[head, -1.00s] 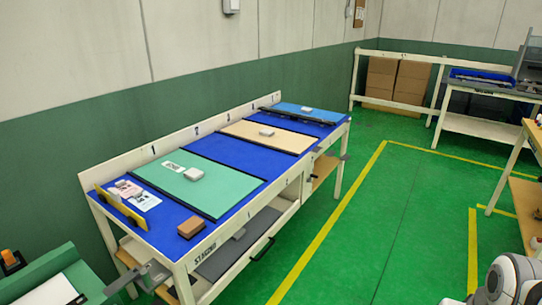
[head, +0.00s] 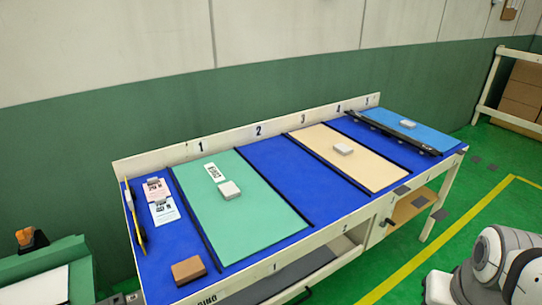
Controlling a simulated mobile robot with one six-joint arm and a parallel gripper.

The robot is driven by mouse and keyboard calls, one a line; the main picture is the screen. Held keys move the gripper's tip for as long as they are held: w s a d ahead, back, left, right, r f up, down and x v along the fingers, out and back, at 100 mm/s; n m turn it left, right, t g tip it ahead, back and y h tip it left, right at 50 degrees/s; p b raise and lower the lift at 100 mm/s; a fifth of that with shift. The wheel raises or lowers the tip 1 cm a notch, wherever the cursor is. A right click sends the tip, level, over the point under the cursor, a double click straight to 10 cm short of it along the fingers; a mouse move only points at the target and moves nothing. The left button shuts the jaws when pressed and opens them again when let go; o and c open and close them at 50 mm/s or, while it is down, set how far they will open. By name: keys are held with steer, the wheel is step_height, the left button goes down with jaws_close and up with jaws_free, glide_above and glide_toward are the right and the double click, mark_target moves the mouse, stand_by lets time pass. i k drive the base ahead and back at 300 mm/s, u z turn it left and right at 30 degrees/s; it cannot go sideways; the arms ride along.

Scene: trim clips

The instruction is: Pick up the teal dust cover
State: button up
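The teal sheet (head: 236,222), which looks like the teal dust cover, lies flat on the blue top of the staging table (head: 282,158) in the head view. It spans the area near marks 1 and 2, with dark strips along its long sides. A light grey block (head: 229,190) and a white printed label (head: 214,172) lie on it. My gripper is not in view; only rounded white and grey links of my arm show at the lower right, well away from the sheet.
A tan sheet (head: 360,165) and a light blue sheet (head: 415,131) lie further along, each with a grey block. A brown block (head: 188,270) and printed cards (head: 158,197) sit at the near left end. Green floor (head: 400,262) is clear right of the table.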

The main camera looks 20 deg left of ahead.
mark_target(241, 216)
steer(key=u, duration=0.85)
steer(key=i, duration=1.5)
steer(key=u, duration=0.85)
steer(key=k, duration=0.65)
steer(key=u, duration=0.25)
steer(key=i, duration=0.7)
steer(key=z, duration=0.1)
